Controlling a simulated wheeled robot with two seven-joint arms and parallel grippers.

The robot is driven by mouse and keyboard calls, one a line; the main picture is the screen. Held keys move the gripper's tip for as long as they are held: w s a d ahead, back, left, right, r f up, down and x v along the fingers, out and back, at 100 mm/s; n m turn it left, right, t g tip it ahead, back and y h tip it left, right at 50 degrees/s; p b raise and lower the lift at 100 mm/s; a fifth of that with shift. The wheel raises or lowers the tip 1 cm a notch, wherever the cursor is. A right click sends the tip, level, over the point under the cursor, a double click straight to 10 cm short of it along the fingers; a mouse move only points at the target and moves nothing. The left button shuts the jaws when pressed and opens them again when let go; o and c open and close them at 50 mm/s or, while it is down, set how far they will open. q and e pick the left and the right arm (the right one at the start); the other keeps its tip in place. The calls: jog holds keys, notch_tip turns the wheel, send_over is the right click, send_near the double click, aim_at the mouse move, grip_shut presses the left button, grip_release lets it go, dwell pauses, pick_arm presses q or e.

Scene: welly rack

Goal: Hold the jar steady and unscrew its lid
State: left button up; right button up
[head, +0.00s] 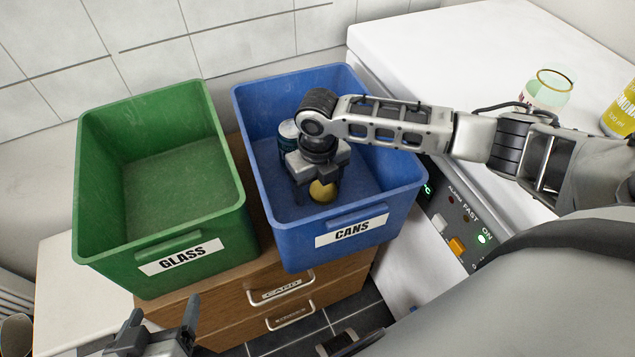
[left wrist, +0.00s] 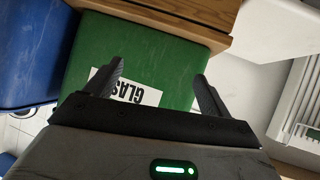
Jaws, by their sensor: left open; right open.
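A glass jar (head: 546,92) with a pale label stands upright on the white worktop at the right, partly behind my right arm. No lid shows on it; its rim looks open. A round gold disc that looks like a lid (head: 323,191) is in the blue CANS bin (head: 365,205), just below or between the fingers of my right gripper (head: 317,182). That gripper points down into the bin and is open; I cannot tell whether it touches the disc. My left gripper (head: 160,318) is open and empty, low at the left; the left wrist view shows its bare fingers (left wrist: 155,85).
The green GLASS bin (head: 95,215) is empty, left of the blue bin. A dark can (head: 288,135) is in the blue bin. A yellow labelled container (head: 622,112) stands at the right edge. Wooden drawers (head: 225,312) are under the bins; a panel with buttons (head: 457,235) is beside them.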

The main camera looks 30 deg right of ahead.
aim_at(319, 189)
pick_arm(q)
jog(key=shift+a+r+p, duration=0.1)
jog(key=shift+r+p, duration=0.05)
jog(key=shift+p, duration=0.55)
pick_arm(e)
notch_tip(319, 189, up, 12)
jog(key=shift+r, duration=0.15)
